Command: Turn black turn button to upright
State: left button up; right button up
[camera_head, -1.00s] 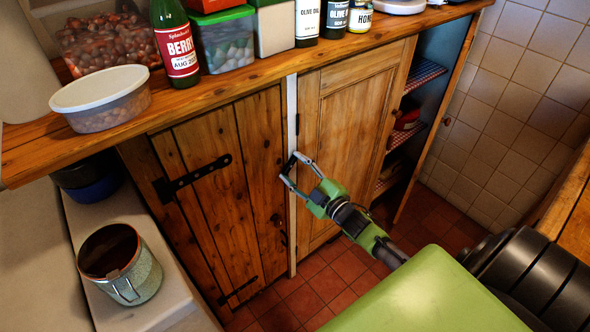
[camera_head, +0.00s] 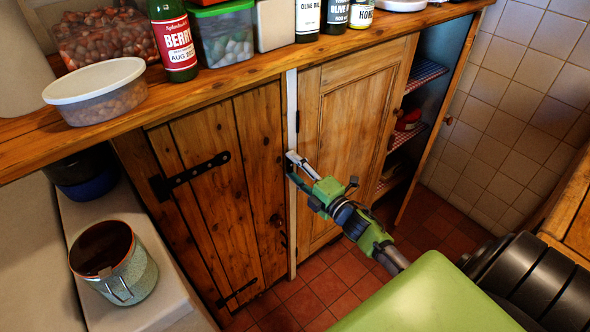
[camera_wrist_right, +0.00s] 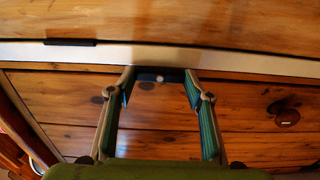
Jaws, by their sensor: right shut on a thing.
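The black turn button (camera_wrist_right: 160,76), with a silver screw in its middle, shows in the right wrist view. It sits beside the pale strip (camera_wrist_right: 230,61) between the cupboard doors. Its long side runs roughly along that strip, which stands upright in the head view. My right gripper (camera_wrist_right: 160,84) has a fingertip at each end of the button and is shut on it. In the head view, my right gripper (camera_head: 291,161) is at the edge of the plank door (camera_head: 215,215) and largely hides the button. My left gripper is not in view.
A wooden counter (camera_head: 240,72) with jars, bottles and tubs runs above the doors. The panelled door (camera_head: 350,120) is right of the strip. An open cupboard with shelves (camera_head: 420,75) stands further right.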

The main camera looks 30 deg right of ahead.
dwell(0.5)
jog(key=o, duration=1.1)
jog(key=s, duration=1.2)
jog(key=shift+d, duration=0.45)
jog(key=s+a+f+m+g+h, duration=0.1)
jog(key=s+f+m+g, duration=0.15)
jog(key=f, duration=0.75)
jog(key=s+a+f+m+g+h, duration=0.15)
jog(key=s+f+m, duration=0.25)
jog(key=f, duration=0.6)
jog(key=s+f+m+g, duration=0.3)
jog(key=s+f, duration=0.1)
jog(key=f, duration=0.6)
jog(key=s+a+f+m+g, duration=0.2)
jog(key=s+f, duration=0.4)
jog(key=s, duration=0.3)
jog(key=s+a+f+m+g, duration=0.2)
jog(key=s+a+f+g, duration=0.2)
jog(key=s, duration=0.6)
jog(key=s+a+f+m+g, duration=0.3)
jog(key=s+a+f, duration=0.3)
jog(key=s+f, duration=0.3)
jog(key=shift+s+a+f+g+y, duration=0.2)
jog(key=shift+s+f+g+y, duration=0.25)
jog(key=shift+s, duration=0.3)
